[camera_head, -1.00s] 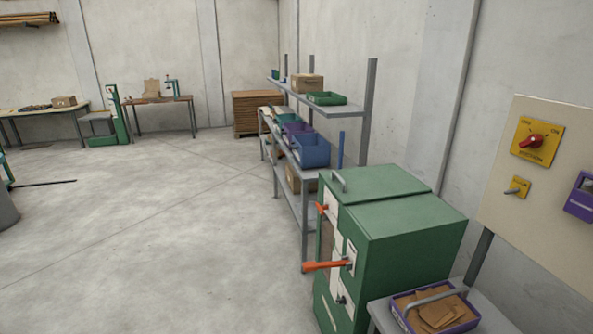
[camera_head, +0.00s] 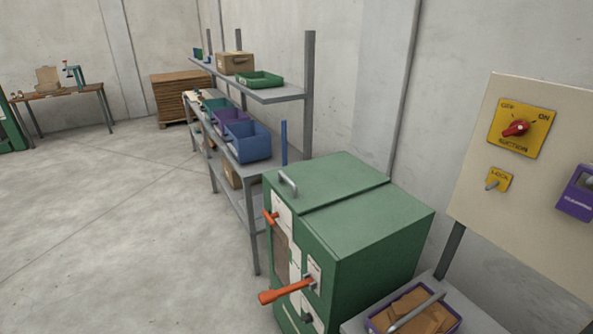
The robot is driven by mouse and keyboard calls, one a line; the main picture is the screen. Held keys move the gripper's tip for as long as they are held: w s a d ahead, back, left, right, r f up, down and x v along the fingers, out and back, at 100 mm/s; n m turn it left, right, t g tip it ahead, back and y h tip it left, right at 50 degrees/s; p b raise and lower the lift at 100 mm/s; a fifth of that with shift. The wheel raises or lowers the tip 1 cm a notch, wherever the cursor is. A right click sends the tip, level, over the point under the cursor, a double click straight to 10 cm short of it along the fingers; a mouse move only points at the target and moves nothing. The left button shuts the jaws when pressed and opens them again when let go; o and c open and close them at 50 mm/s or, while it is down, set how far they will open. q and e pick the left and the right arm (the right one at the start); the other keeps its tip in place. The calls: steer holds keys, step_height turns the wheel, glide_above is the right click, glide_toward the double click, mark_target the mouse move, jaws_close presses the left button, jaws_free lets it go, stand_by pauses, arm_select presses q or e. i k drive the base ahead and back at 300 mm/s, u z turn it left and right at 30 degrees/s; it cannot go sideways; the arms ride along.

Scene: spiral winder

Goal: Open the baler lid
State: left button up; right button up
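A green box-shaped machine, which looks like the baler (camera_head: 375,235), stands at the lower middle right. Its top has a seam across it, and the far part looks like the lid (camera_head: 325,180), lying flat and closed. A grey bar handle (camera_head: 288,182) sits on the lid near its left edge. Two orange levers stick out of the front face, a larger one (camera_head: 284,291) low and a smaller one (camera_head: 270,217) farther back. Neither of my grippers is in view.
A grey shelf rack (camera_head: 256,230) with bins stands behind the machine. A purple bin of cardboard pieces (camera_head: 452,325) sits on a grey stand at its right. A control panel (camera_head: 480,225) is at the right. Open concrete floor (camera_head: 110,240) lies to the left.

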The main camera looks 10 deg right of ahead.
mark_target(309, 185)
steer(key=z, duration=0.7)
steer(key=i, duration=0.85)
steer(key=z, duration=0.85)
